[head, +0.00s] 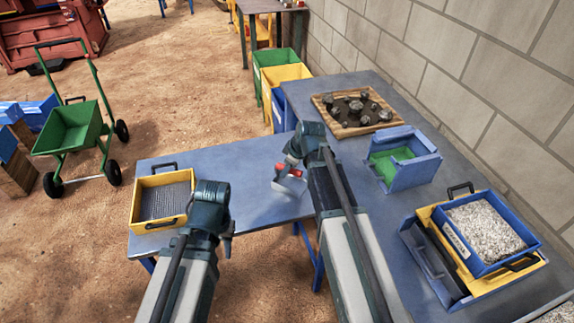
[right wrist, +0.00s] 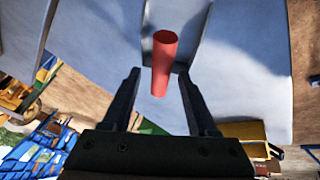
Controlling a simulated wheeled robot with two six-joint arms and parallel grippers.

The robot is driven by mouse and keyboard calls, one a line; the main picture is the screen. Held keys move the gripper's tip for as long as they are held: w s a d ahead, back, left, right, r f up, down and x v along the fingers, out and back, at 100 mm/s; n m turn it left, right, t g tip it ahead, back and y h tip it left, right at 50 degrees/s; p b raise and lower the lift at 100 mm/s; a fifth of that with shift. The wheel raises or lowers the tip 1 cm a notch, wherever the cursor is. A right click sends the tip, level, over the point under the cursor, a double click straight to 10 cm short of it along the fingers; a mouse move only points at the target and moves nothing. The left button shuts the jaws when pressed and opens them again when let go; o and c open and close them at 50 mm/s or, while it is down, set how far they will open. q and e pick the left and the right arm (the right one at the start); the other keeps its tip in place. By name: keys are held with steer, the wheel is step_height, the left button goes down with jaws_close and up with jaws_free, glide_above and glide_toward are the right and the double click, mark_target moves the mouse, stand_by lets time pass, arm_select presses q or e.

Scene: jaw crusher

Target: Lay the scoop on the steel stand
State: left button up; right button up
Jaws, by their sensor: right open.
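The scoop has a red handle (right wrist: 162,70) and a grey pan (right wrist: 178,22). I cannot make out the steel stand apart from the scoop.
A yellow tray (head: 136,212) stands at the table's left end. A blue bin with green inside (head: 414,174), a wooden board of rocks (head: 325,108) and a blue tray of gravel (head: 462,246) stand right. A block wall (head: 455,70) borders the right side. Table between is clear.

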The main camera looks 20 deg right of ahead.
steer(key=p+v, duration=0.8)
steer(key=v, duration=0.2)
steer(key=s+a+f+m+g+h, duration=0.1)
steer(key=s+a+m+g, duration=0.1)
steer(key=s+a, duration=0.5)
steer(key=s+a+f+m+g+h, duration=0.1)
steer(key=s+a+m+g+h, duration=0.1)
steer(key=s+a, duration=0.5)
steer(key=s+m+g, duration=0.1)
steer(key=s+m, duration=0.1)
steer(key=s, duration=0.4)
steer(key=shift+a, duration=0.25)
